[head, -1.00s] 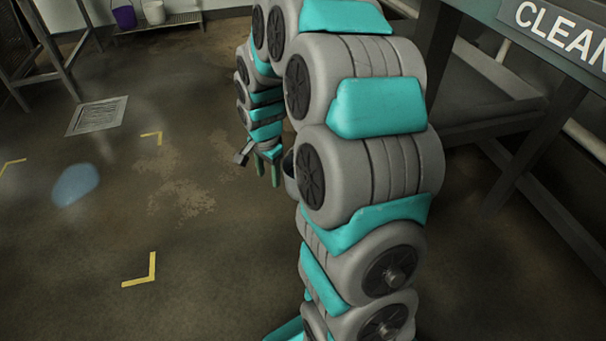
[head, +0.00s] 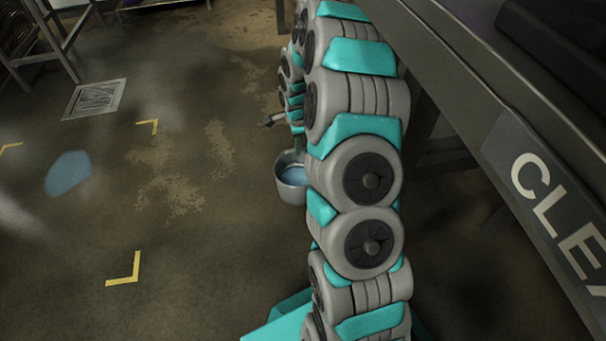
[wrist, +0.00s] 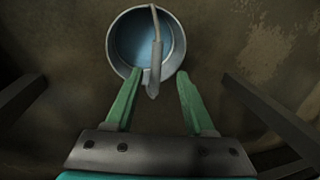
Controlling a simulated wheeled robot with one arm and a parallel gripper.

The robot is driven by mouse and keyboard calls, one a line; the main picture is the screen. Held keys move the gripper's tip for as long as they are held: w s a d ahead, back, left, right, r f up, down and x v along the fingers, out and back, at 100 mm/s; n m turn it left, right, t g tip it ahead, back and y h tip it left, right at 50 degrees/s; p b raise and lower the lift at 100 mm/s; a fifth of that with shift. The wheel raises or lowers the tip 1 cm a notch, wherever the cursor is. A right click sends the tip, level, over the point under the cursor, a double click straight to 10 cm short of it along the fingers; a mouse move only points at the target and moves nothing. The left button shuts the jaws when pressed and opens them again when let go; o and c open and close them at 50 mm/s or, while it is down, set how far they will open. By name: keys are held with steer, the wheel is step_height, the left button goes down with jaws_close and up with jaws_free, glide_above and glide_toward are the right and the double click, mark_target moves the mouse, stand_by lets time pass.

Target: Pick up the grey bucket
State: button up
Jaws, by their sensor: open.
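The grey bucket (head: 291,194) stands on the floor beside my arm in the head view, partly hidden by the arm. Its inside looks blue. In the wrist view the bucket (wrist: 116,58) is upright at top centre, and its handle (wrist: 157,50) runs across the opening toward my gripper. My gripper (wrist: 160,76) is open, with two green fingers on either side of the handle's near end. The fingers look to be over the bucket's near rim; I cannot tell their height above it. Nothing is held. In the head view one green finger (head: 299,144) shows just above the bucket.
A dark table with a CLEAN sign (head: 555,195) fills the right side, close to my arm. A floor drain (head: 95,99), yellow corner marks (head: 126,272) and a blue floor patch (head: 68,173) lie left. A metal stand (head: 50,40) is upper left. The left floor is mostly clear.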

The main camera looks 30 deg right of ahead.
step_height(320, 180, down, 8)
steer(key=shift+w+r+b, duration=0.25)
steer(key=shift+w+b, duration=0.05)
steer(key=shift+w, duration=0.1)
steer(key=shift+d, duration=0.15)
jaws_close()
stand_by(1.3)
